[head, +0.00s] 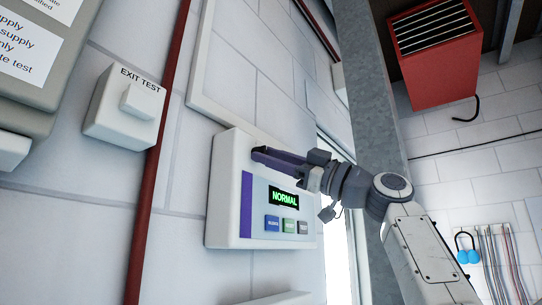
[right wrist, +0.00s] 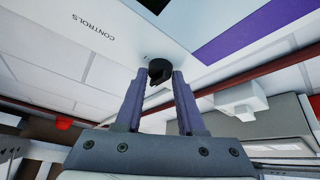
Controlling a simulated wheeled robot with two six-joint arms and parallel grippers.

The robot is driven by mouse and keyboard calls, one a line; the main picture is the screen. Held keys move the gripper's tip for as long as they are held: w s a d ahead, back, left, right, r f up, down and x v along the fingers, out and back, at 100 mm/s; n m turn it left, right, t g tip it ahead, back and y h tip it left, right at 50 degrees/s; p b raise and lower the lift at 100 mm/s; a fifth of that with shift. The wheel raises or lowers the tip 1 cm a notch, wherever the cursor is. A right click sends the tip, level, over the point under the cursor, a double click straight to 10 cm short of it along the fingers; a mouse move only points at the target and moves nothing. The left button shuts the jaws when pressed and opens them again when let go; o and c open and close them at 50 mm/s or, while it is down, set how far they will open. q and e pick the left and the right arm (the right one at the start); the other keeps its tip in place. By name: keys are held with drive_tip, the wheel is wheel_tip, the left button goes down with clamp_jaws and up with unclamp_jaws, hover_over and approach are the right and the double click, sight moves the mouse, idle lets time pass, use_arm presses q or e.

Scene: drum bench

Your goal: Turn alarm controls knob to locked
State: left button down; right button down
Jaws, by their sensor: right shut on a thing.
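The alarm controls panel (head: 224,200) is a white wall box with a purple stripe, a green "NORMAL" display (head: 284,198) and a row of small buttons (head: 288,226). Its black knob (right wrist: 159,68) shows in the right wrist view between my right fingertips, near the upside-down word "CONTROLS". In the head view the knob is hidden by my right gripper (head: 262,155), which reaches in from the right across the panel's upper part. The right gripper (right wrist: 159,78) is shut on the knob. The knob's pointing direction is not clear. My left gripper is not in view.
A white "EXIT TEST" box (head: 125,108) is on the wall to the left, beyond a red vertical pipe (head: 150,180). A grey metal post (head: 368,90) stands right of the panel. A red vented box (head: 437,50) hangs at the upper right.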

drive_tip(key=c, duration=0.5)
unclamp_jaws()
drive_tip(key=shift+w, duration=0.1)
drive_tip(key=b+v, duration=0.6)
drive_tip(key=v, duration=0.4)
drive_tip(key=shift+d+f, duration=0.1)
drive_tip(key=shift+d, duration=0.1)
drive_tip(key=shift+s, duration=0.2)
